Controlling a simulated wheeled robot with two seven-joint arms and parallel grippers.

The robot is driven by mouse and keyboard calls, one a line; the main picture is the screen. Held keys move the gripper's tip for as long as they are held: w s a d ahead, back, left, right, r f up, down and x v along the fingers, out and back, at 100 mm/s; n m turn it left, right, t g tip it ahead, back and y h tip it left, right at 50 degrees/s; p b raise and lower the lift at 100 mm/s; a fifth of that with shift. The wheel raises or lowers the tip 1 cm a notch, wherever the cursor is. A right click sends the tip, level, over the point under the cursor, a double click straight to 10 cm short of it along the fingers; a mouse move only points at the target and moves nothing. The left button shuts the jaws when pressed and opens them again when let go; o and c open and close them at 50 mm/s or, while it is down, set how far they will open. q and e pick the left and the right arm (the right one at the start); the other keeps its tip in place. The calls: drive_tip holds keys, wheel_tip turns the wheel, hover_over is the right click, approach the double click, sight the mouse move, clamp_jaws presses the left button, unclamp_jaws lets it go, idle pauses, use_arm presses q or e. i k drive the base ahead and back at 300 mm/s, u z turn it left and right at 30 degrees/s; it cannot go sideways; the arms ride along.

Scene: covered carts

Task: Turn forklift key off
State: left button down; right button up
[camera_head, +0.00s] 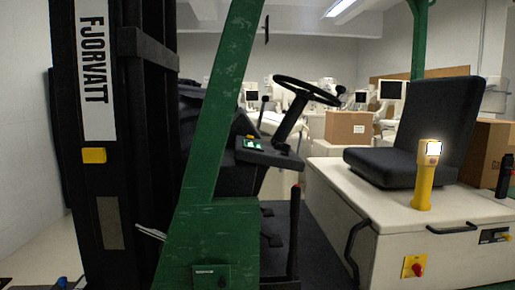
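The forklift stands side-on, with a black mast (147,150), a green frame (212,150) and a pale body (345,200). A small dash panel (252,144) below the steering wheel (308,90) shows a green lit display and a yellow part. A red rotary knob (417,270) sits on a yellow plate low on the pale body. A small yellow-and-black panel (494,236) is at the right edge. I cannot make out which part is the key or how it is turned. Neither of my grippers can be made out.
A black seat (420,135) and a yellow post with a lit top (424,185) stand on the body. A red-topped lever (294,230) rises from the floor area. Cardboard boxes (349,128) and pale equipment stand behind. The green post partly blocks the cab.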

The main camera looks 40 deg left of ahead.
sight(285, 149)
drive_tip(key=u, duration=1.45)
